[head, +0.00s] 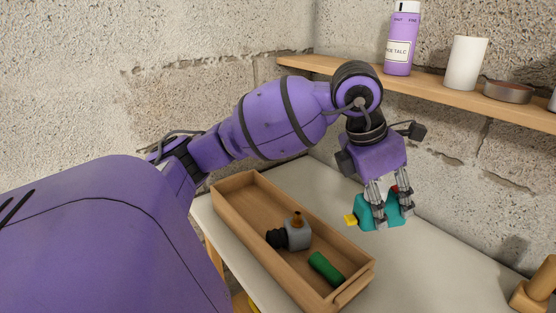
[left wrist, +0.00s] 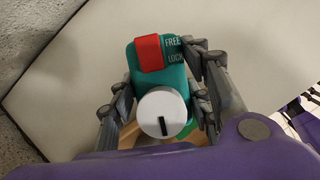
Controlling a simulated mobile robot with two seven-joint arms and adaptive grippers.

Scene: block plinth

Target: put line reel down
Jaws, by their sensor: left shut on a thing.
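The line reel (head: 378,214) is a teal case with a yellow tab on its left side in the head view. My left gripper (head: 389,210) is shut on it, with fingers on either side of the case. In the left wrist view the reel (left wrist: 176,77) shows a red slider (left wrist: 149,52) beside the words FREE and LOCK, and a white dial (left wrist: 162,113) with a black slot. The reel is over the pale worktop (head: 440,265), right of the wooden tray. I cannot tell whether it touches the worktop. My right gripper is not in view.
The wooden tray (head: 243,198) holds a grey and black fitting (head: 297,235) and a green cylinder (head: 325,268). A shelf (head: 445,92) on the block wall carries a purple talc bottle (head: 400,45), a white cup (head: 466,62) and a tin (head: 508,92). A wooden object (head: 536,288) stands lower right.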

